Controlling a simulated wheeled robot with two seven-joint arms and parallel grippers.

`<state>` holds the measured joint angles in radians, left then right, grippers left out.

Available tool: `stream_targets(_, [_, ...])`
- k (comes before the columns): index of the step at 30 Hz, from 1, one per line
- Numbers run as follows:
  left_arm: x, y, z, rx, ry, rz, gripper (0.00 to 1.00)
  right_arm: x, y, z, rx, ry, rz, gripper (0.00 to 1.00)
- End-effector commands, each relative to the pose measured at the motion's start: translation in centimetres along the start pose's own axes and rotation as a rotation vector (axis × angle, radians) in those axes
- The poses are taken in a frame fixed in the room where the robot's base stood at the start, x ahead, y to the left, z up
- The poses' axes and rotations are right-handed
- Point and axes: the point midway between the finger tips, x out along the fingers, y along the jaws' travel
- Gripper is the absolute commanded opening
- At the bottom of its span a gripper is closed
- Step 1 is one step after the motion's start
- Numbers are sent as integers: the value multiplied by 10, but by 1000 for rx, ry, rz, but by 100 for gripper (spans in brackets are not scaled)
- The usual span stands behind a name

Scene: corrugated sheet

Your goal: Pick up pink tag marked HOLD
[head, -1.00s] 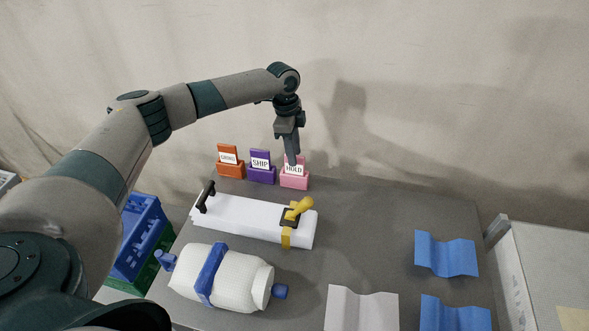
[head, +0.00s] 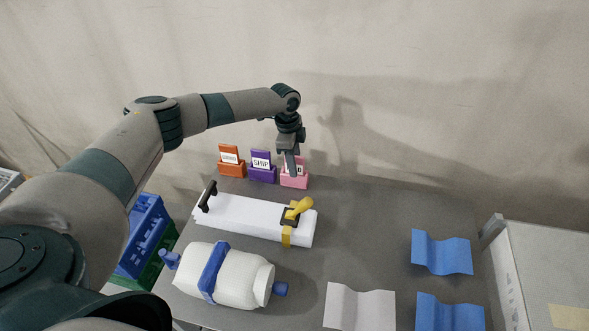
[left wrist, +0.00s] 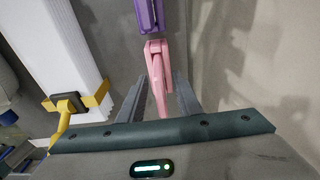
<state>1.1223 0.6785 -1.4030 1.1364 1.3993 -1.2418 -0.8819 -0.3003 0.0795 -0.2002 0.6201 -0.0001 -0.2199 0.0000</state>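The pink tag (head: 301,165) stands upright in a pink holder (head: 294,182) at the back of the table; its HOLD label is mostly covered by my gripper in the head view. My left gripper (head: 291,170) points down at the tag from above. In the left wrist view the fingers of my left gripper (left wrist: 159,78) are apart, one on each side of the pink tag (left wrist: 160,98), with gaps showing between them and it. My right gripper is not in view.
A purple SHIP tag (head: 261,158) in its holder and an orange tag (head: 229,153) stand left of the pink one. In front lie a white block with a yellow clamp (head: 300,208) and a white roll (head: 240,279). Blue corrugated sheets (head: 441,254) lie at right.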

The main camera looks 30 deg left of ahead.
Motion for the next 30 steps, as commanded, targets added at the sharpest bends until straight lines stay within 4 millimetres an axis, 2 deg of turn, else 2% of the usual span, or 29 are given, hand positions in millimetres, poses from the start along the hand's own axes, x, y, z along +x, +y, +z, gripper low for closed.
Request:
stream_targets(5, [0,0,0,0,0,0,31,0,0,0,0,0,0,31])
stream_targets(7, [0,0,0,0,0,0,19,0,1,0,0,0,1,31])
stream_targets(9, [-1,0,0,0,0,0,3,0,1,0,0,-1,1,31])
stream_targets(10, [-1,0,0,0,0,0,0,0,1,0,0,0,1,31])
stream_targets(23, [-4,-1,0,0,1,-1,0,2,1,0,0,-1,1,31])
stream_targets(30, [-28,-1,-3,1,1,-4,0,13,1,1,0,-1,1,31])
